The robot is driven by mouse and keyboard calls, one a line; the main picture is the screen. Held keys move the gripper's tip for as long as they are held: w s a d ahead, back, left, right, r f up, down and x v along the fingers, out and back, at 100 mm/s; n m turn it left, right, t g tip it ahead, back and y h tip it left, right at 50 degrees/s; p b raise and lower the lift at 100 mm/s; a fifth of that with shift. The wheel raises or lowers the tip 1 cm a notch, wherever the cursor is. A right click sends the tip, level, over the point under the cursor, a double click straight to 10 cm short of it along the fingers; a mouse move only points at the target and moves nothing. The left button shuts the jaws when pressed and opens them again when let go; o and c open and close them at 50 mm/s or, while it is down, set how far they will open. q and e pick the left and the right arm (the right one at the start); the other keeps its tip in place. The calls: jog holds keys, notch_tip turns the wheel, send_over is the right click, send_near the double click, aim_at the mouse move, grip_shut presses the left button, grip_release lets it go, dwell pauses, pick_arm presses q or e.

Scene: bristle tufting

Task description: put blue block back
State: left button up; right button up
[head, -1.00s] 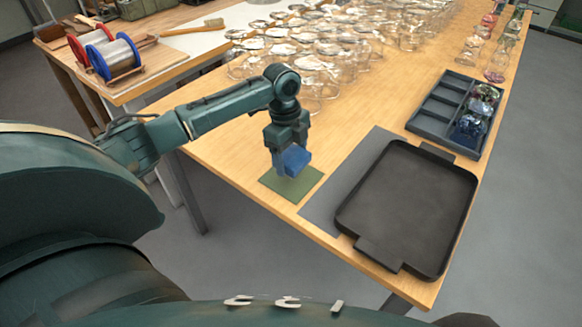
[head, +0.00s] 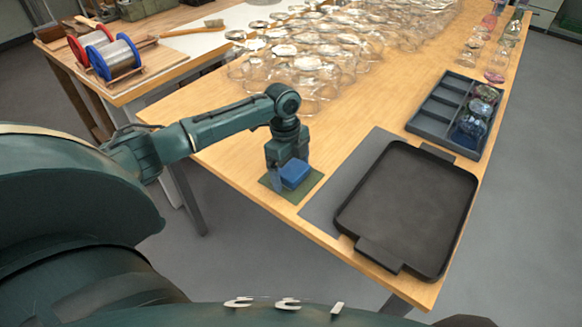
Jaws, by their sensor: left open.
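The blue block (head: 295,174) is at the green mat (head: 310,186) near the table's front left edge. It looks to be resting on the mat. My left gripper (head: 283,179) points down right at the block, and its jaws are open. One finger shows at the block's left side; the other is hidden. Whether a finger touches the block I cannot tell. My right gripper is not in view.
A black tray (head: 410,208) lies on a grey mat (head: 322,210) to the right. A dark compartment box (head: 430,122) holding glass items stands behind it. Many clear glasses (head: 315,70) fill the table's back. Spools (head: 115,58) stand on the side table.

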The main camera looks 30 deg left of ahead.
pick_arm(q)
jog(key=shift+r, duration=0.1)
notch_tip(320, 180, up, 12)
jog(key=a, duration=0.1)
jog(key=shift+a, duration=0.25)
dwell(0.6)
